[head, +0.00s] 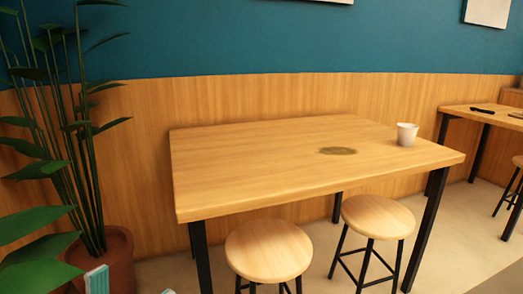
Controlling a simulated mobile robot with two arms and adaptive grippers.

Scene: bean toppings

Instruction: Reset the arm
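Two teal and pale tips stand apart at the bottom left edge. They look like the fingertips of my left gripper (132,287), open with nothing seen between them. The rest of that gripper and its arm are out of frame. My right gripper is not in view. A wooden table (265,165) with black legs stands ahead, beyond the tips. A pale cup (407,135) stands upright near its right end. A flat, dark round patch (337,150) lies left of the cup; I cannot tell what it is.
Two round stools (268,250) (378,217) stand at the table's near side. A potted plant (105,250) spreads leaves at the left. A second table (485,113) with dark items and another stool stands at the right. Most of the main tabletop is clear.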

